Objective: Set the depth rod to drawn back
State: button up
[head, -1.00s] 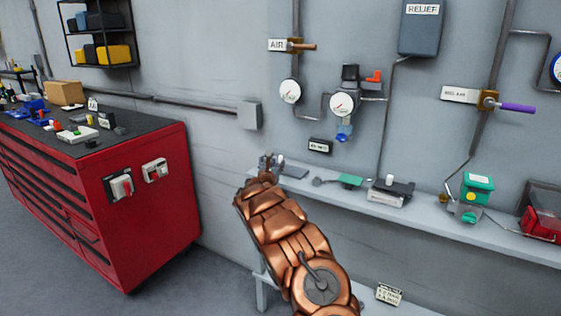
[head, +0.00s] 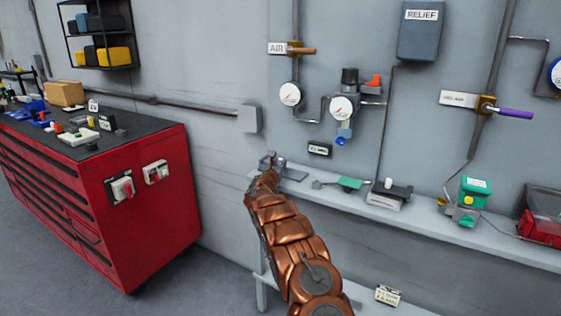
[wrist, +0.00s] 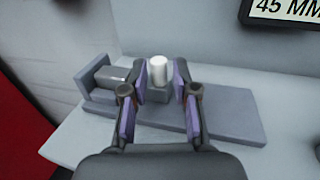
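The depth rod fixture is a grey sliding device on the wall shelf, with a long base plate (wrist: 225,118) and an upright end block (wrist: 95,80) in the wrist view. A short grey rod (wrist: 118,76) runs from the end block to a small carriage block that bears a white upright knob (wrist: 159,70). My gripper (wrist: 160,74) is open, with its purple-padded fingers on either side of the knob and a small gap showing on each side. In the head view my gripper (head: 269,166) is at the fixture (head: 293,173) and partly hides it.
A "45 MM" sign (wrist: 290,10) hangs on the wall behind the fixture. The shelf (head: 335,196) holds a green-topped part (head: 349,184) and a grey device with a white knob (head: 389,194) to the right. A red tool cabinet (head: 160,215) stands left.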

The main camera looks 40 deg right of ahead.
jog(key=shift+w+d, duration=0.35)
jog(key=shift+w, duration=0.1)
jog(key=shift+w+d+p, duration=0.15)
jog(key=shift+d+p, duration=0.3)
jog(key=shift+d, duration=0.05)
grip_shut()
